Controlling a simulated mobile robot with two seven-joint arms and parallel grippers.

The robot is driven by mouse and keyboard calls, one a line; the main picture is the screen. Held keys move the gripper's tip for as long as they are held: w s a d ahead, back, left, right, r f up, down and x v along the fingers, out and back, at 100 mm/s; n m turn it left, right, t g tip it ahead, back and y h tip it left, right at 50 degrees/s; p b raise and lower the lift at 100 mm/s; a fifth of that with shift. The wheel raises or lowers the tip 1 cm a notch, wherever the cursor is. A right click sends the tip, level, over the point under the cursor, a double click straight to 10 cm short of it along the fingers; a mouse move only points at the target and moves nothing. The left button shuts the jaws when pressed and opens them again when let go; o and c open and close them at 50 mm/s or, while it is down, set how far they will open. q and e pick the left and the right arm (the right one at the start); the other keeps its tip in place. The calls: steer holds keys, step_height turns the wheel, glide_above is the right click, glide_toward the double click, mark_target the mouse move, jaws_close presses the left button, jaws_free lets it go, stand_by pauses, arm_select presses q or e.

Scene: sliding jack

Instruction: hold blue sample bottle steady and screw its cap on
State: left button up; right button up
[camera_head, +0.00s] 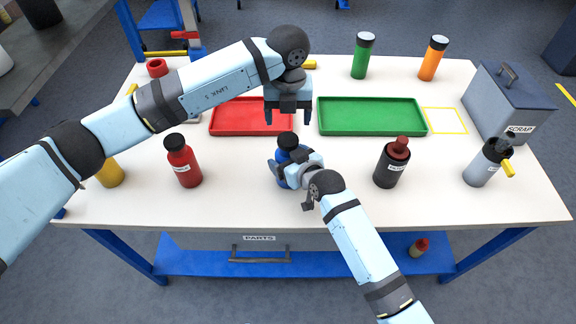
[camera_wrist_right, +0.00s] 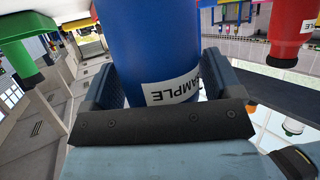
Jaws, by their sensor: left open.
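The blue sample bottle (camera_head: 291,157) stands upright near the middle of the table, with a black cap (camera_head: 287,140) on top. I cannot tell how tightly the cap sits. My right gripper (camera_head: 287,168) is shut around the bottle's body from the front. In the right wrist view the bottle (camera_wrist_right: 155,50) stands between both fingers, its white SAMPLE label partly showing and its cap out of view. My left gripper (camera_head: 288,117) is open and empty, pointing down just above the cap, apart from it.
A red bottle (camera_head: 183,163) stands left, a black bottle with a red top (camera_head: 391,163) right, and a grey bottle (camera_head: 484,164) farther right. Red (camera_head: 228,121) and green (camera_head: 370,118) trays lie behind. Green and orange bottles and a grey scrap box (camera_head: 510,105) stand beyond.

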mark_target(288, 139)
steer(key=c, duration=1.4)
arm_select(q)
steer(key=n, duration=0.9)
steer(key=shift+f, duration=4.05)
